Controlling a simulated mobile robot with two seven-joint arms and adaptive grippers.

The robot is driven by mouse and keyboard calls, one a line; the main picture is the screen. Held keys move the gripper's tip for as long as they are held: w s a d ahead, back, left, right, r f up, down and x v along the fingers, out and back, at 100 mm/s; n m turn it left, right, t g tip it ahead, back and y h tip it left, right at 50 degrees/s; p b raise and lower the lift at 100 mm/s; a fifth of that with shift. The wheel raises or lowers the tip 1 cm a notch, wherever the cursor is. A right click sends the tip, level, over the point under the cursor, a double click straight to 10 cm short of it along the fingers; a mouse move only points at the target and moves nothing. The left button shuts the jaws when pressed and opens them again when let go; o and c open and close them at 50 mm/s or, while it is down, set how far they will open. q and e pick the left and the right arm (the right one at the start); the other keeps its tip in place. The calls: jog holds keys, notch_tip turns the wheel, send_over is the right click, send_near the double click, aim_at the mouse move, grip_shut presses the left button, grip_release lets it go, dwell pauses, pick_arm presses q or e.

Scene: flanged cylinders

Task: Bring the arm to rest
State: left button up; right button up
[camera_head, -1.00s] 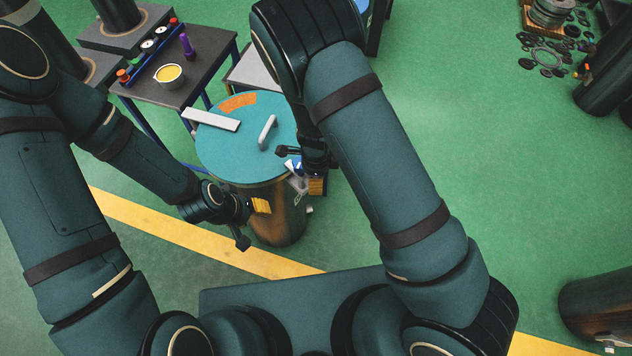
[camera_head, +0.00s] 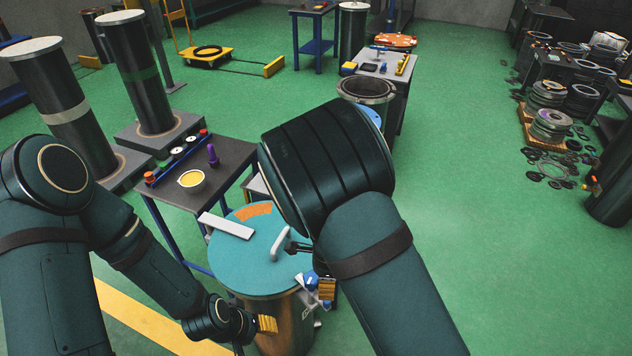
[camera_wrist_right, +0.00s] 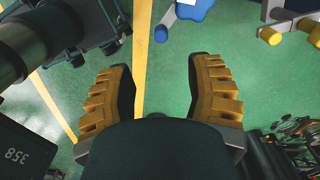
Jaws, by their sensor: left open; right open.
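A dark table (camera_head: 220,160) with a bowl (camera_head: 191,180) and a purple object (camera_head: 212,155) stands behind the drum. Tall dark flanged cylinders (camera_head: 140,75) stand at the left. Stacked flanges (camera_head: 550,125) lie at the right. The green floor (camera_head: 460,150) at centre right is clear.

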jog(key=s+d+f+n+t+y+b, duration=0.1)
jog(key=s+f+n+b, duration=0.3)
jog(key=f+n, duration=0.4)
jog(key=s+d+f+n+t+y+b, duration=0.1)
jog(key=s+f+n+b, duration=0.4)
jog(key=n, duration=0.5)
notch_tip(320, 180, down, 3)
jog(key=shift+s+d+r+y, duration=0.15)
jog(key=shift+s+d+y, duration=0.15)
jog(key=shift+d+y, duration=0.65)
